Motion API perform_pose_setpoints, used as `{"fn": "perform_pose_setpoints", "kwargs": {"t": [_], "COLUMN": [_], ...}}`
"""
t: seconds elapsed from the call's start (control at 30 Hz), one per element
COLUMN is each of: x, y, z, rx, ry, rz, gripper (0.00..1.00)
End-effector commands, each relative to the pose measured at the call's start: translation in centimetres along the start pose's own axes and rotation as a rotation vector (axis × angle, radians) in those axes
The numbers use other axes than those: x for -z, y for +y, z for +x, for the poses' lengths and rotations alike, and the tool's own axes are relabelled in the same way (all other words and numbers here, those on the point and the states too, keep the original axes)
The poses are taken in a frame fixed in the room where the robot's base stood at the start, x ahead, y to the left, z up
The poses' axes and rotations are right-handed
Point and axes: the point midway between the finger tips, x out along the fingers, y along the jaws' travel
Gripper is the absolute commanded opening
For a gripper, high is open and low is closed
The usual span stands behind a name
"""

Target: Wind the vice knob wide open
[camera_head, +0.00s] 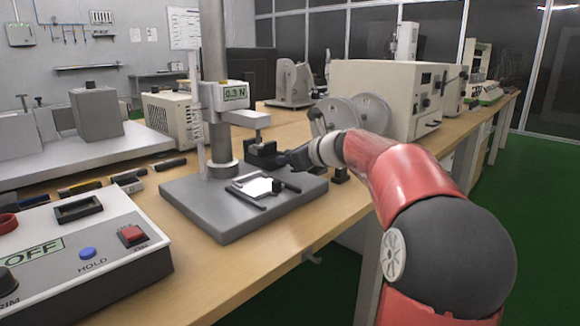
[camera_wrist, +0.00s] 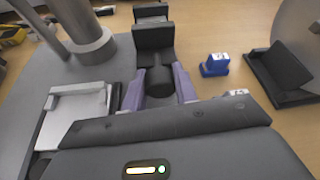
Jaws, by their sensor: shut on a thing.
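The dark vice (camera_wrist: 153,42) stands at the edge of the test stand's grey base plate in the wrist view. Its two upright jaw blocks show a gap between them. In the head view the vice (camera_head: 262,154) sits below the stand's arm. The black round vice knob (camera_wrist: 160,82) points toward me from the near end of the vice. My gripper (camera_wrist: 160,90) is shut on the knob, one purple-grey finger on each side. In the head view my gripper (camera_head: 293,160) reaches in from the right, and the knob is hidden there.
The stand's column (camera_head: 214,90) carries a 0.3 N display (camera_head: 235,93). A white plate (camera_head: 258,187) lies on the base plate (camera_head: 215,218). A blue block (camera_wrist: 215,66) and a black holder (camera_wrist: 282,74) stand to the right. A control box (camera_head: 80,250) is at front left.

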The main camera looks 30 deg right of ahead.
Motion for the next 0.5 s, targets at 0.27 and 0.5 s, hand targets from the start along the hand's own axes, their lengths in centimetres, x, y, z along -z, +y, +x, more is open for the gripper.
{"fn": "perform_pose_setpoints", "kwargs": {"t": [0.27,0.5], "x": [0.44,0.41], "y": [0.21,0.14], "z": [0.24,0.20], "rx": [0.096,0.168], "ry": [-0.010,-0.015], "rz": [-0.247,-0.430], "gripper": [0.06,0.06]}}
